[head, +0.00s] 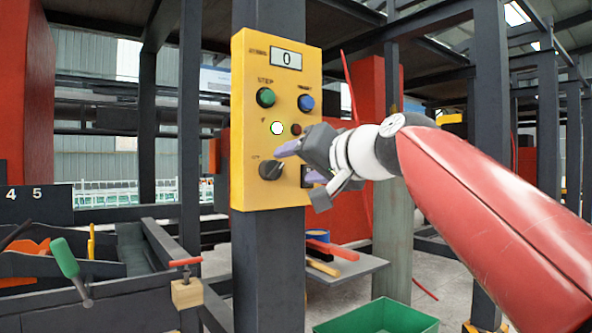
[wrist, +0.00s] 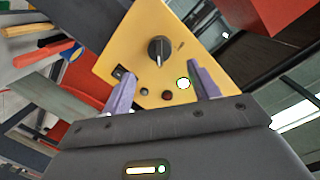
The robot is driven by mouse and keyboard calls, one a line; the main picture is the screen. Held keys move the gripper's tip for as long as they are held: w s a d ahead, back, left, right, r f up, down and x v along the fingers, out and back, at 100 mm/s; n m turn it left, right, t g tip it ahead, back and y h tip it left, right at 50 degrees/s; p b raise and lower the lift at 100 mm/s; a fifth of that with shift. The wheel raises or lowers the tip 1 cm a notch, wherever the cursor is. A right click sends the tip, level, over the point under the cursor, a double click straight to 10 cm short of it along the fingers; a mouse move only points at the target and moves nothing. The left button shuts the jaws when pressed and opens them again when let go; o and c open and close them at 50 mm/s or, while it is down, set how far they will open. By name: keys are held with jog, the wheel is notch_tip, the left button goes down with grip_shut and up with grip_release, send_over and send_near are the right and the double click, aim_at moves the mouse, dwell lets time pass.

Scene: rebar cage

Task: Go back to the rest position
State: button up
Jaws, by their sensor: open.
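My gripper (head: 300,162) is in front of the yellow control panel (head: 240,110), near its lower right part. Its two purple fingers are apart with nothing between them, and in the wrist view my gripper (wrist: 158,85) frames part of the panel (wrist: 125,50). The black rotary knob (head: 271,170) is just left of the fingers and shows beyond them in the wrist view (wrist: 159,50). A small lamp (head: 277,128) glows white-green. The display (head: 286,58) reads 0. A black switch (head: 306,176) is partly hidden behind the gripper.
The panel is fixed to a dark post (head: 270,270). A grey shelf (head: 345,268) with tools stands below it, and a green bin (head: 375,318) is at the bottom. A green-handled lever (head: 66,260) and a red-handled one (head: 186,263) stand at left.

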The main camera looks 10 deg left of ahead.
jog(key=shift+f, duration=0.1)
jog(key=s+d+f+m+g+h, duration=0.1)
jog(key=s+d+f+h, duration=0.3)
jog(key=f, duration=1)
jog(key=s+d+f+m+g+h, duration=0.1)
jog(key=s+d+f+h, duration=0.3)
jog(key=s+d+f, duration=0.7)
jog(key=s+d+f+m+g+h, duration=0.1)
jog(key=s+d+f+g+h, duration=0.2)
jog(key=s+d+f, duration=0.5)
jog(key=d+f+h, duration=0.1)
jog(key=d+f, duration=0.4)
jog(key=f, duration=0.6)
jog(key=shift+s+d+f+h, duration=0.2)
jog(key=shift+s+f+h, duration=0.05)
jog(key=shift+h, duration=0.15)
